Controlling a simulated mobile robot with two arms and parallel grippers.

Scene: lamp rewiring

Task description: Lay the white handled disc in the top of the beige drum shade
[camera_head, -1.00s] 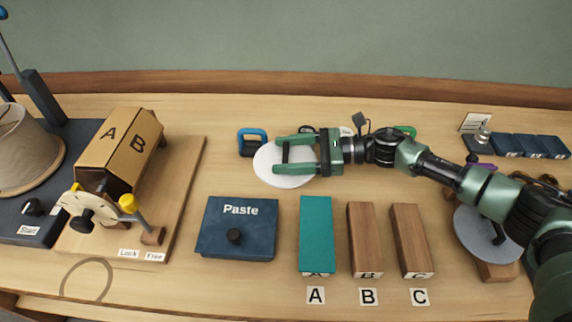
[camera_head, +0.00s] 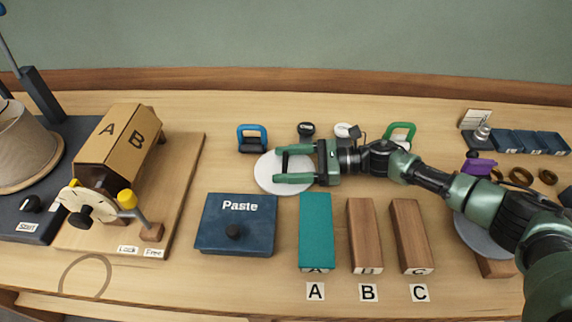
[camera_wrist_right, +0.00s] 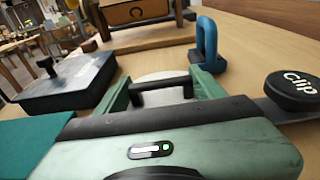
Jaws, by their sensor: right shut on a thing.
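The white disc (camera_head: 265,173) lies flat on the table behind the Paste box. My right gripper (camera_head: 283,165) is over it, shut on its handle. In the right wrist view the black handle (camera_wrist_right: 160,91) spans between the two green fingers, with part of the white disc (camera_wrist_right: 160,75) beyond it. The disc appears to rest on the table. The beige drum shade (camera_head: 22,150) stands at the far left on a dark base, cut off by the picture edge. My left gripper is in neither view.
A board with a wooden A/B box (camera_head: 118,137) and dial lies between the shade and the disc. The Paste box (camera_head: 236,224) and teal block (camera_head: 316,230) are in front. A blue handled clamp (camera_head: 252,138) is just behind the disc; it also shows in the right wrist view (camera_wrist_right: 206,45).

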